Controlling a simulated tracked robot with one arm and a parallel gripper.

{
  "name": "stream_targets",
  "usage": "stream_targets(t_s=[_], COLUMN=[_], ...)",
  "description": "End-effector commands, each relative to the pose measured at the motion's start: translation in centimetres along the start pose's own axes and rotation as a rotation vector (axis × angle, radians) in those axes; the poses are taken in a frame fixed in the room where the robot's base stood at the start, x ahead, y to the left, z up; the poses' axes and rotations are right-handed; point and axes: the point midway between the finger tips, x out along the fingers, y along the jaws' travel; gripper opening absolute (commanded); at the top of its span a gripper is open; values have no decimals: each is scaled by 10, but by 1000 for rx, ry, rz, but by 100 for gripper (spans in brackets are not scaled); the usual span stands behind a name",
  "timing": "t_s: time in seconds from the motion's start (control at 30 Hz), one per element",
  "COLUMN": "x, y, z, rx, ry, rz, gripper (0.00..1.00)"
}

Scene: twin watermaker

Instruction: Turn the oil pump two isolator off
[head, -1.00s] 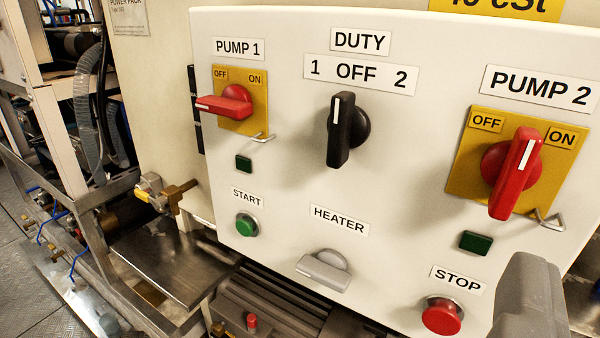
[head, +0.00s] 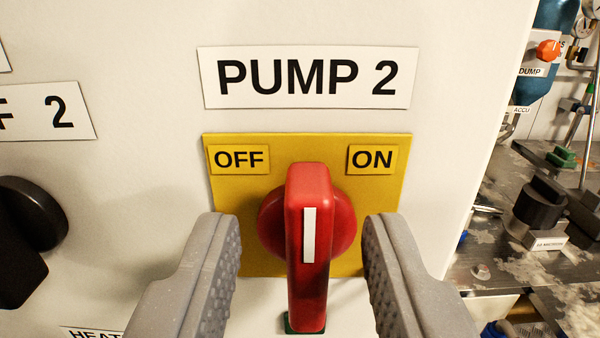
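The pump 2 isolator is a red rotary handle (head: 308,275) on a yellow plate (head: 300,148), with a white "PUMP 2" label (head: 307,78) above. The handle stands upright in the picture, with a white stripe down its front. An "OFF" tag (head: 239,160) is at the plate's upper left and an "ON" tag (head: 372,160) at its upper right. My gripper (head: 302,232) is open, one grey finger on each side of the handle. Gaps show between the handle and both fingers.
The black duty selector (head: 28,240) stands out from the panel at the left edge. A green indicator (head: 291,326) is partly hidden below the handle. The white panel (head: 450,110) ends at the right. Beyond it are a metal bench and a black cylindrical fitting (head: 540,205).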

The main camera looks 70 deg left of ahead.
Motion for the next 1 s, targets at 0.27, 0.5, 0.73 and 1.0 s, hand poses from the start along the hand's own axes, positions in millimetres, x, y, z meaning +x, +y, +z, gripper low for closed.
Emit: stream_targets(t_s=[0.27,0.5,0.73,1.0], x=[12,12,12,13], y=[0,0,-1,-3], z=[-1,-1,-1,-1], rx=[0,0,-1,-29], ry=[1,1,0,1], rz=[0,1,-1,-4], gripper=[35,23,0,0])
